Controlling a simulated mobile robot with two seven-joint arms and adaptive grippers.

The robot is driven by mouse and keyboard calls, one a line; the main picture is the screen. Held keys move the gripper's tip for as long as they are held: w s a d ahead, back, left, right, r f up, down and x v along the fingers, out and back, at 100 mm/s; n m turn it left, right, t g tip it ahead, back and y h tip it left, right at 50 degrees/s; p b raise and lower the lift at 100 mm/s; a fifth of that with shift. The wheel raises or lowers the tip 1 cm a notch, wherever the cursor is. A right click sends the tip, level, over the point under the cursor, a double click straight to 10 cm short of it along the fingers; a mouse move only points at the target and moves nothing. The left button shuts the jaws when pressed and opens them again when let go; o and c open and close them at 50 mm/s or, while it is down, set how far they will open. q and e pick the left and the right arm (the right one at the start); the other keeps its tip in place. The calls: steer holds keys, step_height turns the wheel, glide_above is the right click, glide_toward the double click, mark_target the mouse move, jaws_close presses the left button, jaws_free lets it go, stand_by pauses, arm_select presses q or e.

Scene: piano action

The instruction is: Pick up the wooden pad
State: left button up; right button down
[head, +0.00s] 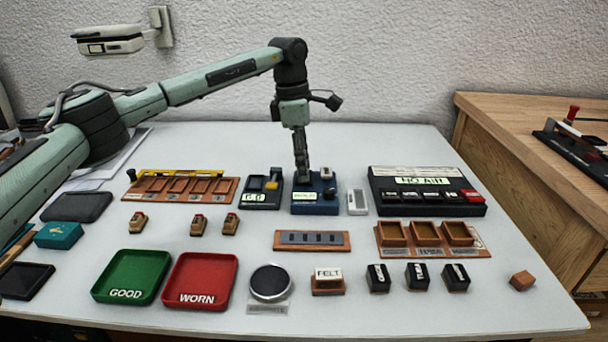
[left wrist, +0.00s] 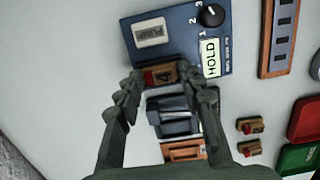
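A small wooden pad (left wrist: 161,75) with a red end and a "4" on it lies between the fingertips of my left gripper in the left wrist view. The fingertips (left wrist: 163,79) appear to touch both its sides, so the gripper looks shut on it. It is at the edge of a blue device (left wrist: 184,36) with a dial and a "HOLD" display; I cannot tell if it rests on it. In the head view my left gripper (head: 301,176) points down at the blue device (head: 316,207), and the pad is hidden. My right gripper is not in view.
Three similar pieces (head: 199,225) stand at left, before a wooden rack (head: 228,198). A dark device (head: 262,200) and a white piece (head: 357,202) flank the blue one. Green (head: 107,296) and red (head: 181,305) trays lie in front. A wooden block (head: 522,280) is at far right.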

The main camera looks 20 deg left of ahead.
arm_select(q)
steer(key=shift+c, duration=1.1)
steer(key=shift+r, duration=0.15)
